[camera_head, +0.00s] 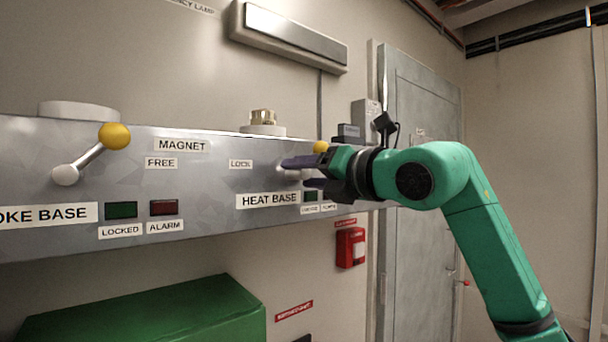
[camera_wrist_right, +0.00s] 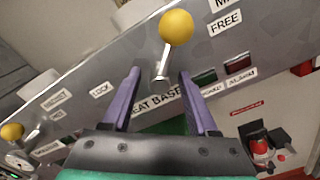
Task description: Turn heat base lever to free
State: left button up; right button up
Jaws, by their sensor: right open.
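The heat base lever has a yellow knob (camera_head: 320,147) and a pale metal shaft on the grey panel (camera_head: 215,172). Its knob stands up and to the right of its pivot, on the side of the FREE label (camera_wrist_right: 225,23). The LOCK label (camera_head: 240,164) is to its left. My right gripper (camera_head: 295,172) is open, its purple fingers in front of the panel at the lever. In the right wrist view, the lever's shaft (camera_wrist_right: 163,62) shows between the fingertips, with a gap on both sides. Contact cannot be told. My left gripper is not in view.
Another lever with a yellow knob (camera_head: 115,136) is on the panel's left part. A green box (camera_head: 150,315) stands below the panel. A red wall device (camera_head: 350,247) and a grey door (camera_head: 425,200) are to the right. Indicator windows sit beneath the levers.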

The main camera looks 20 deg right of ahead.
jog(key=b+v, duration=0.1)
jog(key=v, duration=0.2)
jog(key=b+v, duration=0.1)
jog(key=v, duration=0.1)
jog(key=shift+s+d+f+b, duration=0.1)
jog(key=shift+s+f+b, duration=0.15)
jog(key=shift+s+b, duration=0.05)
jog(key=b+v, duration=0.1)
jog(key=v, duration=0.7)
jog(key=shift+s+r+b, duration=0.2)
jog(key=shift+s+b, duration=0.15)
jog(key=shift+s, duration=0.05)
jog(key=shift+d, duration=0.15)
